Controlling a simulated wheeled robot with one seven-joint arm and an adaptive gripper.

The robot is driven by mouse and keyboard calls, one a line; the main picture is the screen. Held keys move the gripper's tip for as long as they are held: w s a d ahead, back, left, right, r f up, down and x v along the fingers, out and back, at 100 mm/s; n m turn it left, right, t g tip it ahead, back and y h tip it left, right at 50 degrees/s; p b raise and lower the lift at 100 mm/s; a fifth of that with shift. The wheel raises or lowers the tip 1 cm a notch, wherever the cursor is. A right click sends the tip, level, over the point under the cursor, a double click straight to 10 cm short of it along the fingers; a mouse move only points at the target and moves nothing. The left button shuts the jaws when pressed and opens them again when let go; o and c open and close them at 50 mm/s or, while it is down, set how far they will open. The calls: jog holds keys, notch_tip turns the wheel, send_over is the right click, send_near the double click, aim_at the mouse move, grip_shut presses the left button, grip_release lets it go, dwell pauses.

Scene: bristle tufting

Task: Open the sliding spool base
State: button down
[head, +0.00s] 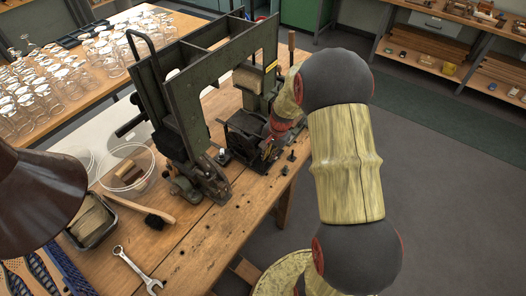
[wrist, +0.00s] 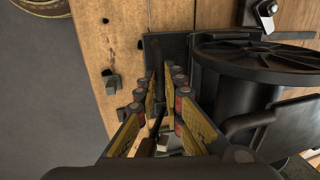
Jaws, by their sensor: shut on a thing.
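The spool base (head: 251,149) is a dark metal unit at the foot of the green tufting machine (head: 187,108), near the bench edge in the head view. In the wrist view, a black spool (wrist: 262,62) with a spoked round flange sits on the right, and a dark plate (wrist: 166,44) of the base reaches left beside it. My gripper (wrist: 164,82) points at this plate from the near side. Its fingers are closed in on a narrow dark part of the base, mostly hidden between them. In the head view my gripper (head: 279,127) is low beside the base, partly hidden by my arm.
Clear bowls (head: 127,168), a brush (head: 157,219) and a wrench (head: 137,268) lie on the bench left of the machine. Small dark knobs (head: 291,156) stand near the bench edge. A lamp (head: 35,200) is at the far left. Open floor lies right of the bench.

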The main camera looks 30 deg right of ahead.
jog(key=c, duration=1.9)
grip_release()
jog(key=shift+r, duration=0.1)
notch_tip(320, 180, up, 12)
jog(key=s, duration=0.2)
jog(key=shift+d+f, duration=0.2)
jog(key=shift+d, duration=0.25)
